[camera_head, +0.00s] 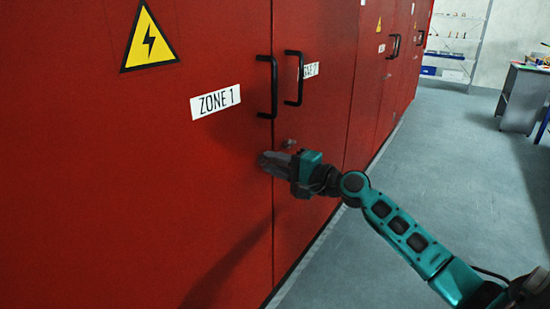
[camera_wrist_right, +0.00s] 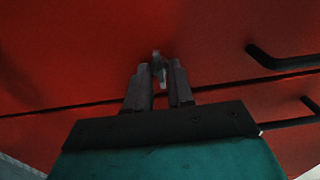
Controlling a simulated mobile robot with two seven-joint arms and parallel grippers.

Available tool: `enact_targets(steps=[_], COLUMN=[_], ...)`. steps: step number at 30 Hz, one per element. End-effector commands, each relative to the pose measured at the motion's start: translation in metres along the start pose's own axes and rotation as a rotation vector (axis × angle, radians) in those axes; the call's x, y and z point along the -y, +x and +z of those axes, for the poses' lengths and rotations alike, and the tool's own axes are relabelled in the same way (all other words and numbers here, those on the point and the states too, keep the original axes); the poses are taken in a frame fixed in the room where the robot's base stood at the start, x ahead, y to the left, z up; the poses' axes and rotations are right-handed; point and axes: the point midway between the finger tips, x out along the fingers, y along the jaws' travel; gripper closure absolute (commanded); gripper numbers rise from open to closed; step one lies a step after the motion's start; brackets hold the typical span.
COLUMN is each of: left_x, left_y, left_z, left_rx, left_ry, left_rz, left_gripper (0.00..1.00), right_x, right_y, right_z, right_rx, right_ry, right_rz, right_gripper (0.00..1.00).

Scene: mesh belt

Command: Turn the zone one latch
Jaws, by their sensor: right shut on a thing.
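The red zone one door (camera_head: 150,200) bears a white "ZONE 1" label (camera_head: 215,102) and a black handle (camera_head: 268,87). My right gripper (camera_head: 264,162) is at this door, below the handle and close to the seam. In the right wrist view its two fingers (camera_wrist_right: 158,80) are shut on a small grey metal latch (camera_wrist_right: 158,66). In the head view the fingers hide this latch. A similar small latch (camera_head: 289,143) shows on the neighbouring door just right of the seam. The zone one door is closed. My left gripper is not in view.
The neighbouring red door (camera_head: 310,110) has its own black handle (camera_head: 293,78) and a label partly hidden by it. More red cabinets run back to the right. Grey floor (camera_head: 400,190) is clear there. A shelf rack (camera_head: 455,45) and a workbench (camera_head: 522,98) stand at the far right.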

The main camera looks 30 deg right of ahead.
Motion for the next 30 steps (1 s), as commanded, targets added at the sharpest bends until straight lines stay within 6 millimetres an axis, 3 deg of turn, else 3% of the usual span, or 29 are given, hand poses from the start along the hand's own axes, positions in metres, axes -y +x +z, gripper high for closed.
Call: enact_targets(steps=[7, 8, 11, 22, 30], left_x=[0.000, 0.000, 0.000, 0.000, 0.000], left_y=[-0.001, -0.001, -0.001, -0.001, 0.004], left_z=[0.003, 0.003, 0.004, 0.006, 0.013], left_rx=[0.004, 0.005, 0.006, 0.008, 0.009], left_ry=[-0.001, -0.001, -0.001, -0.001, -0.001], left_rz=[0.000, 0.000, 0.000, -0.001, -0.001], left_gripper=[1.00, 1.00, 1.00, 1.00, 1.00], right_x=[0.000, 0.000, 0.000, -0.001, -0.004], right_y=[0.000, 0.000, 0.000, -0.006, -0.046], right_z=[0.000, 0.000, 0.000, 0.000, 0.000], right_rx=[-0.001, -0.001, -0.001, 0.000, -0.001], right_ry=[0.008, 0.008, 0.007, 0.005, 0.007], right_rz=[-0.001, -0.001, -0.001, -0.001, 0.002], right_gripper=[1.00, 0.77, 0.67, 0.67, 0.67])
